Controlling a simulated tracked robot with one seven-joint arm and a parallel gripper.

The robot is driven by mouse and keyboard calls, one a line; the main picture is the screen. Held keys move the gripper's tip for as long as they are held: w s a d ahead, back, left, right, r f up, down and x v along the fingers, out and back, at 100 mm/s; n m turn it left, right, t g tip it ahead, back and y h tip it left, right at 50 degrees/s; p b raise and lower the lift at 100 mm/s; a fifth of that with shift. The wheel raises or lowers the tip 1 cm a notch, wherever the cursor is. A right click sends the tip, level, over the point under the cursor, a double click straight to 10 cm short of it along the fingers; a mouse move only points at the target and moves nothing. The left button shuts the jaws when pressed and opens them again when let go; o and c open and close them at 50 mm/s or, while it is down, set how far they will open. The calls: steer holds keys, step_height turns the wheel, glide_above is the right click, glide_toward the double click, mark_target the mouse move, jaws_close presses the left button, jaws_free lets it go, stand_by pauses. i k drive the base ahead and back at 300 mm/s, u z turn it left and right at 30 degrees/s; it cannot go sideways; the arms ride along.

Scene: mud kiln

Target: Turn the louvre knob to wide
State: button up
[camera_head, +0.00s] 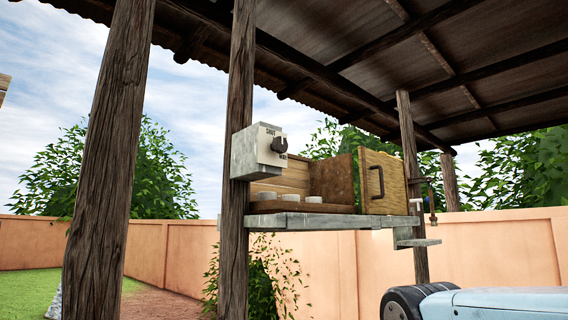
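The louvre knob (279,145) is a dark round knob on the front of a grey metal box (245,152). The box is fixed to a wooden post, above the left end of a raised shelf. A label reading "SHUT" is above the knob, and another label, partly covered and hard to read, is below it at the right. The knob's exact pointing direction is too small to tell. My gripper is not in view.
A shelf (310,221) holds several small pale round pieces and a wooden box with a straw-coloured panel and dark handle (376,182). A thick post (104,170) stands at left. A pale blue body with a black track (400,304) shows at lower right.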

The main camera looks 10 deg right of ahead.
mark_target(279, 144)
steer(key=u, duration=0.85)
steer(key=i, duration=0.1)
steer(key=z, duration=2.8)
steer(key=k, duration=0.7)
steer(key=u, duration=3.05)
steer(key=k, duration=0.1)
steer(key=z, duration=1.3)
